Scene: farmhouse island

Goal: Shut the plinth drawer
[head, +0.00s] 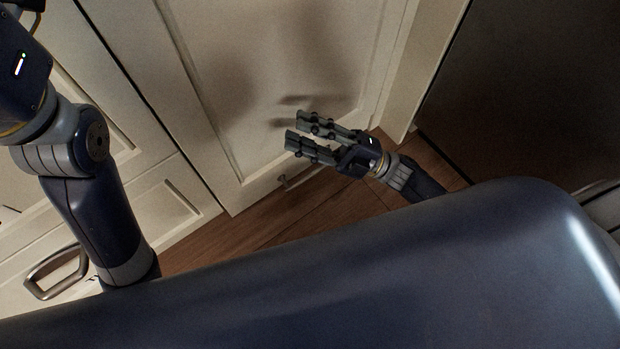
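The plinth drawer is at the foot of the cream cabinet, where a small metal bar handle (302,180) shows just above the wooden floor. Its front is seen from steeply above, so I cannot tell how far out it stands. My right gripper (294,127) is above and in front of that handle, its two dark fingers apart, pointing left across the cabinet door. Nothing is between the fingers, and I cannot tell whether it touches anything. My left arm comes in at the left; its gripper is outside the picture.
A large cream cabinet door (265,70) fills the upper middle. At the lower left is another cream front with a big metal handle (57,272). A dark panel (530,90) stands at the right. A strip of wooden floor (255,228) is clear.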

